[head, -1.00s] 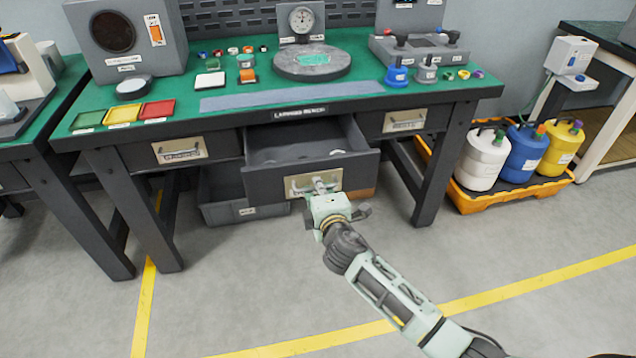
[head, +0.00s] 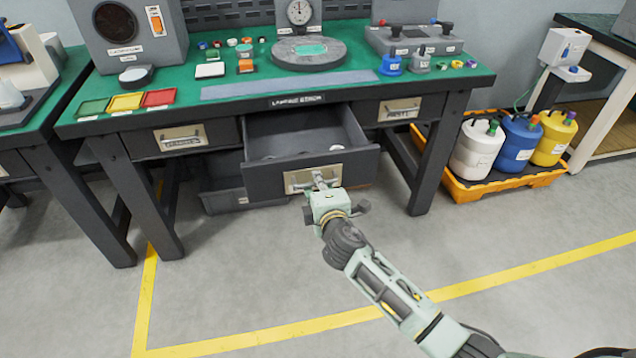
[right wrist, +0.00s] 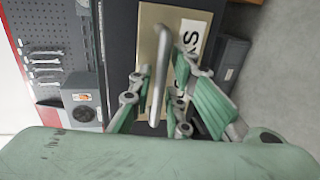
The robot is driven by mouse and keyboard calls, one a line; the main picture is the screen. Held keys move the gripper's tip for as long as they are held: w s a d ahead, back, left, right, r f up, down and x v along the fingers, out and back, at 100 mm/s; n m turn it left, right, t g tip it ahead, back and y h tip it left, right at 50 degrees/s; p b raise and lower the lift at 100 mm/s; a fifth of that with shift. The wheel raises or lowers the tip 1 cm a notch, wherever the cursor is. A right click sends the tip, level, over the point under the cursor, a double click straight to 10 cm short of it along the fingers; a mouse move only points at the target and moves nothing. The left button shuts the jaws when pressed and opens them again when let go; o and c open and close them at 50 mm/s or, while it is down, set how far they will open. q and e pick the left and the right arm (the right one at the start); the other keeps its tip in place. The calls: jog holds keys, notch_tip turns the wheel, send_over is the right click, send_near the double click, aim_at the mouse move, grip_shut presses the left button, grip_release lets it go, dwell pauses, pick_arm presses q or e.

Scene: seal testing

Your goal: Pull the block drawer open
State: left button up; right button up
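The block drawer (head: 358,170) is the middle drawer under the green-topped bench. It stands well open, and its inside shows with a few small pale items in it. Its front has a metal handle (head: 319,179) on a beige plate. My right gripper (head: 322,190) is at this handle. In the right wrist view its two fingers (right wrist: 160,85) lie on either side of the handle bar (right wrist: 157,60) and appear closed on it. A partly seen label (right wrist: 190,38) is beside the bar. My left gripper is not in view.
Closed drawers flank it at left (head: 181,139) and right (head: 402,110). A lower grey drawer or bin (head: 222,199) stands behind and below it. Jugs stand in an orange tray (head: 468,195) at right. The grey floor (head: 230,290) in front is clear.

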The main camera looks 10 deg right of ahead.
jog(key=v, duration=1.2)
dwell(0.4)
